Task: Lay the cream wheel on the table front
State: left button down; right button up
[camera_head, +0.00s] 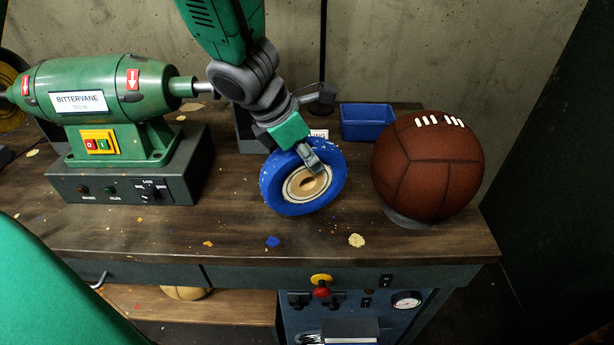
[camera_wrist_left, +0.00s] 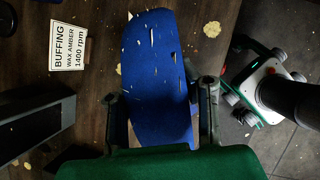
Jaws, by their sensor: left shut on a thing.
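My left gripper (camera_head: 312,160) is shut on a blue wheel (camera_head: 272,187) with a cream and tan hub. The wheel is tilted, its hub face toward the head camera, over the middle of the wooden table (camera_head: 150,232). I cannot tell whether its lower rim touches the table. In the left wrist view the fingers (camera_wrist_left: 158,95) stand on either side of the blue rim (camera_wrist_left: 158,62), which has pale flecks. No wheel with a cream rim is clear; a yellowish wheel (camera_head: 10,98) is cut off at the far left. My right gripper is not in view.
A green motor (camera_head: 100,90) on a grey control box (camera_head: 110,187) stands left. A brown leather ball (camera_head: 428,170) sits on a ring at right, near a blue bin (camera_head: 367,122). A buffing sign (camera_wrist_left: 72,47) lies behind. The table front is clear except for small flakes.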

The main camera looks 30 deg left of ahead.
aim_at(309, 172)
pick_arm(q)
jog(key=f, duration=0.1)
jog(key=f+b, duration=0.2)
jog(key=shift+s+f, duration=0.15)
jog(key=shift+s, duration=0.1)
jog(key=shift+w+f, duration=0.1)
jog(key=shift+f, duration=0.1)
jog(key=shift+r, duration=0.1)
jog(key=c, duration=1.2)
grip_release()
